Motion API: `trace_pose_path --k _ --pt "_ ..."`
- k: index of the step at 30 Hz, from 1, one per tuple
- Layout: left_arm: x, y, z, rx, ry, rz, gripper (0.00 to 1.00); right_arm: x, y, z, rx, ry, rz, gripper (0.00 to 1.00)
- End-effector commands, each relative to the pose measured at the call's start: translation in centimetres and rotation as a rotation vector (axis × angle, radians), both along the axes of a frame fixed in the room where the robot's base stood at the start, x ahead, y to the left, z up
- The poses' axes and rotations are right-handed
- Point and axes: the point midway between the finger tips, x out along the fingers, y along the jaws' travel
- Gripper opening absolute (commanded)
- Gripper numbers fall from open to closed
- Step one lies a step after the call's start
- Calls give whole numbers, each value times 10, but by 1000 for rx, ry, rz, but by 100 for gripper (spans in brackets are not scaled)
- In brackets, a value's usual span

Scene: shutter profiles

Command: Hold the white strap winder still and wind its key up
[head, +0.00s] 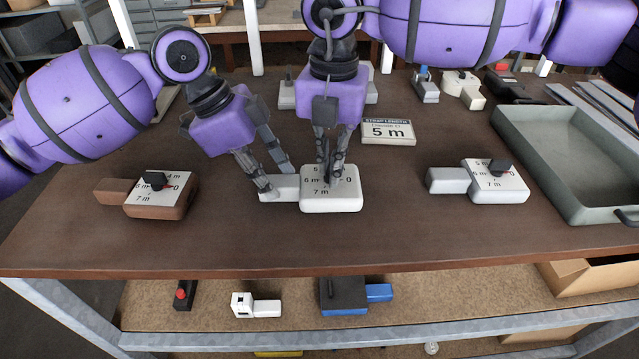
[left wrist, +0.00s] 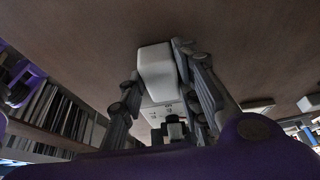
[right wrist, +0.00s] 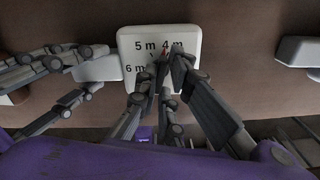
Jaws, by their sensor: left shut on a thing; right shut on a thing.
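The white strap winder (head: 345,202) lies on the brown table in the middle of the head view, its handle to the left. My left gripper (head: 272,188) is shut on the handle, which shows between its fingers in the left wrist view (left wrist: 156,70). My right gripper (head: 329,178) points down over the dial and is shut on the dark key, mostly hidden by the fingers. In the right wrist view the dial (right wrist: 133,33) shows 5 m, 4 m and 6 m, and a red pointer tip (right wrist: 163,50) sits close to 4 m. A sign (head: 388,131) reads 5 m.
A brown winder (head: 160,207) lies at the left and another pale winder (head: 497,188) at the right. A grey-green tray (head: 565,215) stands at the right edge. The table front is clear. Small devices lie at the back and on the shelf below.

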Motion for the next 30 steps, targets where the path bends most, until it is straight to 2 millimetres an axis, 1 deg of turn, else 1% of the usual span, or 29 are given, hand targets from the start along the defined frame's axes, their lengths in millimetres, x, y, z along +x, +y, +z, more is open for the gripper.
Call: trace_pose_path --k 1,3,6,14,17,20,24,27,30 --pt "0 0 -1 1 1 0 0 0 0 0 0 1 70 0" --pt "0 0 -1 1 1 0 0 0 0 0 1 1 157 0" --pt "0 1 -1 2 1 0 0 0 0 0 0 0 230 0" --pt "0 1 -1 2 1 0 0 0 0 0 -1 -1 249 0" --pt "0 1 -1 2 1 0 0 0 0 0 0 0 284 0" --pt "0 1 -1 2 1 0 0 0 0 0 1 1 406 0" --pt "0 1 -1 2 1 0 0 0 0 0 1 0 619 0" --pt "0 1 -1 2 1 1 0 0 1 0 2 -1 724 0" --pt "0 1 -1 2 1 1 0 0 1 1 1 0 770 0"
